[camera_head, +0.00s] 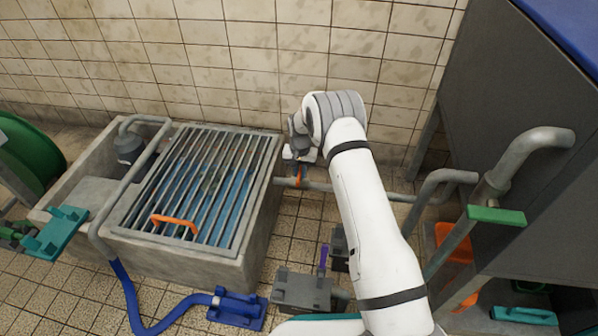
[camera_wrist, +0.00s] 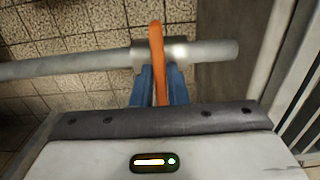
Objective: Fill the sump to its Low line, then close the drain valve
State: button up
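The sump (camera_head: 255,215) is a concrete basin under a steel grate (camera_head: 150,195) with an orange handle (camera_head: 175,224). Blue water (camera_head: 210,185) shows between the bars; I cannot make out a Low line. The drain valve has an orange lever (camera_head: 298,176) on a grey pipe (camera_head: 345,188) leaving the sump's right side. In the wrist view the lever (camera_wrist: 158,55) stands across the pipe (camera_wrist: 75,62). My gripper (camera_head: 300,160) has its blue fingers (camera_wrist: 160,90) on both sides of the lever, with no clear gap. The lever's near end is hidden by my gripper.
A blue hose (camera_head: 130,300) runs from the sump's pipe to a blue coupling (camera_head: 236,308) on the floor. A grey box (camera_head: 302,290) sits on the floor. Pipes with a green handle (camera_head: 496,216) and a dark cabinet (camera_head: 520,110) stand at right. The tiled wall is close behind.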

aim_at(300, 172)
grip_shut()
jog(key=shift+n+p, duration=0.4)
jog(key=shift+n, duration=1.1)
jog(key=shift+o, duration=2.4)
grip_release()
jog(key=shift+r+p, duration=1.5)
jog(key=shift+r, duration=2.35)
